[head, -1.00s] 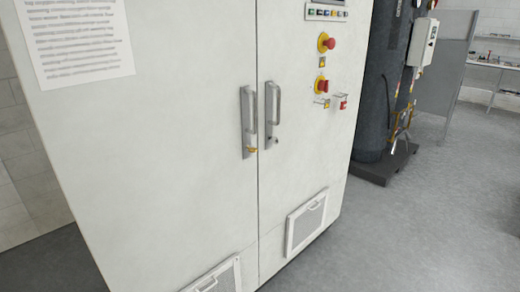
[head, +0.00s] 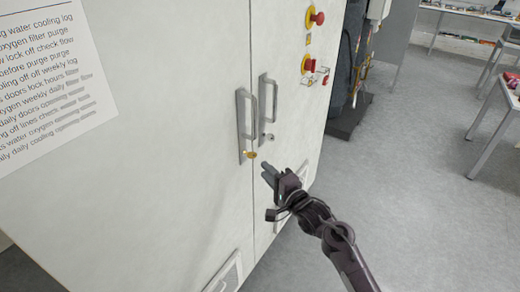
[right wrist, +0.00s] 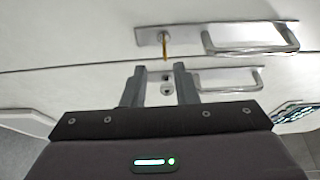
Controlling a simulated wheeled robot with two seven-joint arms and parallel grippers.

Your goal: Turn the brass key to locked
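The brass key (head: 250,155) sits in the lock at the lower end of the left door's handle plate (head: 243,128) on the white cabinet. It also shows in the right wrist view (right wrist: 165,48), beyond the fingertips. My right gripper (head: 267,173) is just to the right of and below the key in the head view, apart from it. In the right wrist view its two fingers (right wrist: 159,72) are spread with nothing between them. The right door's lock (right wrist: 167,88) shows between the fingers, farther off. My left gripper is not in view.
The right door's handle (head: 268,100) stands beside the left one. Red and yellow emergency buttons (head: 314,18) stick out at the upper right. A printed notice (head: 45,75) is on the left door. Open grey floor (head: 420,200) lies to the right.

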